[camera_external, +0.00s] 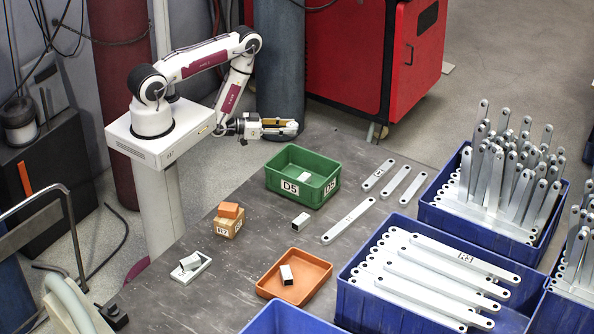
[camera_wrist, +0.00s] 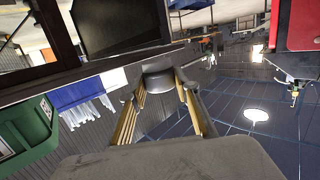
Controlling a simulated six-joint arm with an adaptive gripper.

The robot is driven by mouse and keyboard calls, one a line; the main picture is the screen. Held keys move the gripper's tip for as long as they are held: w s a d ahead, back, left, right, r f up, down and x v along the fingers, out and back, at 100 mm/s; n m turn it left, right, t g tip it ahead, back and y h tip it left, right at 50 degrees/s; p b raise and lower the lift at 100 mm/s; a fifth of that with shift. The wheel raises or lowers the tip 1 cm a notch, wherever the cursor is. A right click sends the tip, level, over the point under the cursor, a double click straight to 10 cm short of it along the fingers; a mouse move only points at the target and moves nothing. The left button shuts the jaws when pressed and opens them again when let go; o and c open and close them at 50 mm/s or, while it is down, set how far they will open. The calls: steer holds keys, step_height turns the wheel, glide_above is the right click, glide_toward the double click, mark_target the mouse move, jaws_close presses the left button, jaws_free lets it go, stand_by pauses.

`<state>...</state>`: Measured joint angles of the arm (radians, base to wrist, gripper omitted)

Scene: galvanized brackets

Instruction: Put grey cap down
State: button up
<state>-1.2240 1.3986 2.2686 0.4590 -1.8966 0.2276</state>
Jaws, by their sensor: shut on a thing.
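My gripper (camera_external: 284,127) points sideways to the right in the external view, in the air behind the green bin. In the external view the cap is too small and too covered by the fingers to make out clearly. The cap is clear of the table.
Loose brackets (camera_external: 348,221) and blue crates (camera_external: 428,217) lie right.

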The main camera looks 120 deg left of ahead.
mark_target(320, 149)
steer(key=shift+w, duration=5.35)
steer(key=shift+w+r, duration=0.15)
steer(key=shift+w, duration=1.95)
steer(key=shift+f, duration=0.25)
steer(key=o, duration=1.2)
steer(key=shift+s+d, duration=0.1)
steer(key=shift+d, duration=0.05)
